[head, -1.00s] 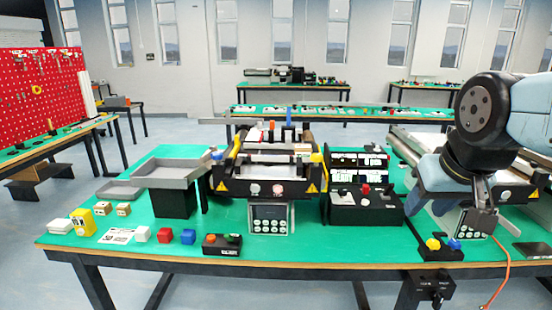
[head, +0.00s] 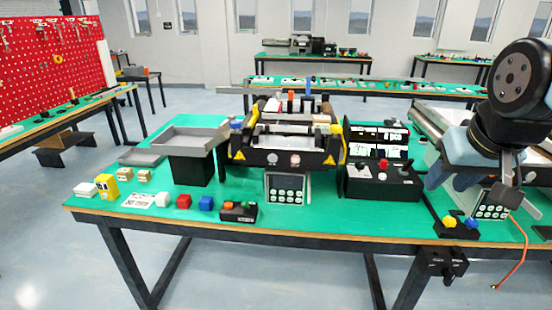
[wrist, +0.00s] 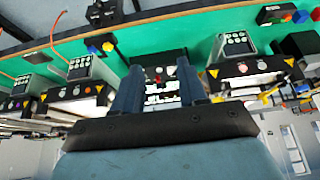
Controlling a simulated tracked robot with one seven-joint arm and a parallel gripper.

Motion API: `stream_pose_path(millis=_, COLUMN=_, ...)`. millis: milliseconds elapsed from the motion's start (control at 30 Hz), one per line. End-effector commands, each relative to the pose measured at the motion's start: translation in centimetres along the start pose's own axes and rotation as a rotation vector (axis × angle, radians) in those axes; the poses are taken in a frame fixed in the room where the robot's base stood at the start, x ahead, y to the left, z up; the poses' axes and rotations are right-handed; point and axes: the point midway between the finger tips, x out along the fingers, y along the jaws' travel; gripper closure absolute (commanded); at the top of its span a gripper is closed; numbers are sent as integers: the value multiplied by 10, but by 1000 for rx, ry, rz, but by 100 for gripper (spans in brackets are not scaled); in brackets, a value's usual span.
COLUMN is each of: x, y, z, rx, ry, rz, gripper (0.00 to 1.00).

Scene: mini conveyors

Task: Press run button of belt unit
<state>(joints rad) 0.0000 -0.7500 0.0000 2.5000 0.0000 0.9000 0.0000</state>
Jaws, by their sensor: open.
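The belt unit (head: 285,150) is a black and grey mini conveyor in the middle of the green table, with yellow warning labels and round buttons on its front. A grey keypad panel (head: 287,188) sits below it. A small black box (head: 238,212) with an orange and a green button stands in front to its left. I cannot read which button is run. My gripper (head: 506,195) is at the far right, well away from the belt unit. In the upside-down wrist view my gripper (wrist: 158,68) is open and empty, with a black control box between the fingers.
A black control box (head: 382,178) with a red button stands right of the belt unit. Grey trays (head: 180,141) and small coloured blocks lie to its left. A box with yellow and blue knobs (head: 457,228) is near the front right edge. A second conveyor stands at right.

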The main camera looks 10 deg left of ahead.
Motion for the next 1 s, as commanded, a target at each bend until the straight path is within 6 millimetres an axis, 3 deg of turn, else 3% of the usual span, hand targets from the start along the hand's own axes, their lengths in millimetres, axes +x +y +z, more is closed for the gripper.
stream_pose_path(millis=433, x=0, y=0, z=0, rx=0, ry=0, rz=0, gripper=100)
stream_pose_path(millis=1000, x=0, y=0, z=0, rx=0, ry=0, rz=0, gripper=100)
